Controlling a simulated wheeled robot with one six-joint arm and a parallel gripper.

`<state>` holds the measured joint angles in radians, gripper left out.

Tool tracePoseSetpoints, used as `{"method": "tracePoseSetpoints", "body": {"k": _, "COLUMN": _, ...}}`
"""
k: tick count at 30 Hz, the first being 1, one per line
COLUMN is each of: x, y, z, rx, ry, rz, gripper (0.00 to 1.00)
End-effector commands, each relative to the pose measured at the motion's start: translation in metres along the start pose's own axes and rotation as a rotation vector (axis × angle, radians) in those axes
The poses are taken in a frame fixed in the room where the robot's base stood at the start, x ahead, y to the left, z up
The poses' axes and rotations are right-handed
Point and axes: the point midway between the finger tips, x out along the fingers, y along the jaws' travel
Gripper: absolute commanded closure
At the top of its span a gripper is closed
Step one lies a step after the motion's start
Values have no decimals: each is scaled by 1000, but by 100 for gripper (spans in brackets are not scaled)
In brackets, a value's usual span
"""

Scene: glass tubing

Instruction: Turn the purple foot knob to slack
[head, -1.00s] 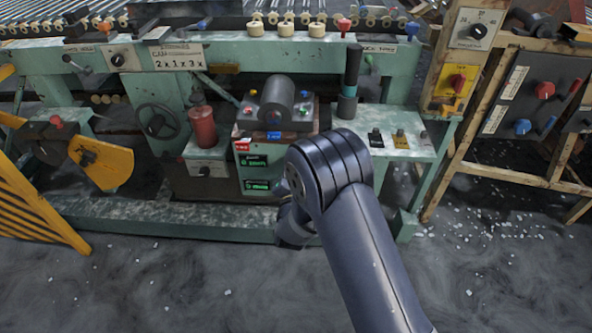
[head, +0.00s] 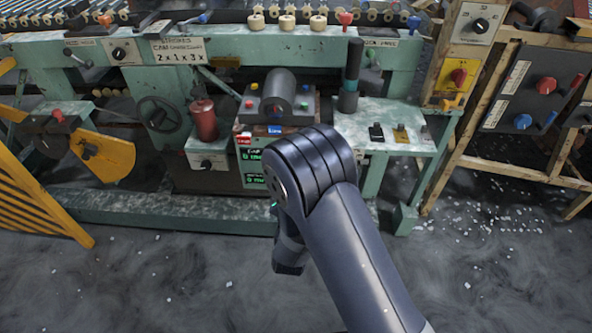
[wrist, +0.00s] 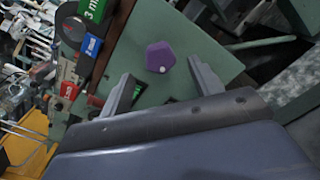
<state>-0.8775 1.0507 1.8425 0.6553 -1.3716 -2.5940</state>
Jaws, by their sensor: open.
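The purple foot knob (wrist: 159,57) shows in the wrist view as a faceted knob with a small pale dot near its lower edge. It sits on a green panel (wrist: 205,50). My gripper (wrist: 163,82) is open, its two fingers spread on either side below the knob in the picture. The knob lies ahead of the fingertips and appears apart from them. In the head view the knob is hidden behind my arm, and the gripper fingers cannot be made out there.
In the head view the green machine's lower rail (head: 170,212) runs along the floor, with a yellow striped barrier (head: 35,205) at left.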

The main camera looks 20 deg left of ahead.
Motion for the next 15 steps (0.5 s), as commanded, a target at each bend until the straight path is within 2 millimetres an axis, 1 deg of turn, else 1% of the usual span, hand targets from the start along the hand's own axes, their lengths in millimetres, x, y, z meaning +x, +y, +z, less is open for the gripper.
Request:
{"method": "tracePoseSetpoints", "body": {"k": 1, "x": -9, "y": 1, "z": 0, "rx": -2, "ry": 3, "rz": 2, "gripper": 40}}
{"method": "tracePoseSetpoints", "body": {"k": 3, "x": -18, "y": 0, "z": 0, "rx": -1, "ry": 3, "rz": 0, "gripper": 40}}
{"method": "tracePoseSetpoints", "body": {"k": 6, "x": -26, "y": 1, "z": 0, "rx": -1, "ry": 2, "rz": 1, "gripper": 40}}
{"method": "tracePoseSetpoints", "body": {"k": 9, "x": -30, "y": 0, "z": 0, "rx": -1, "ry": 1, "rz": 0, "gripper": 40}}
{"method": "tracePoseSetpoints", "body": {"k": 15, "x": -30, "y": 0, "z": 0, "rx": 0, "ry": 0, "rz": 0, "gripper": 40}}
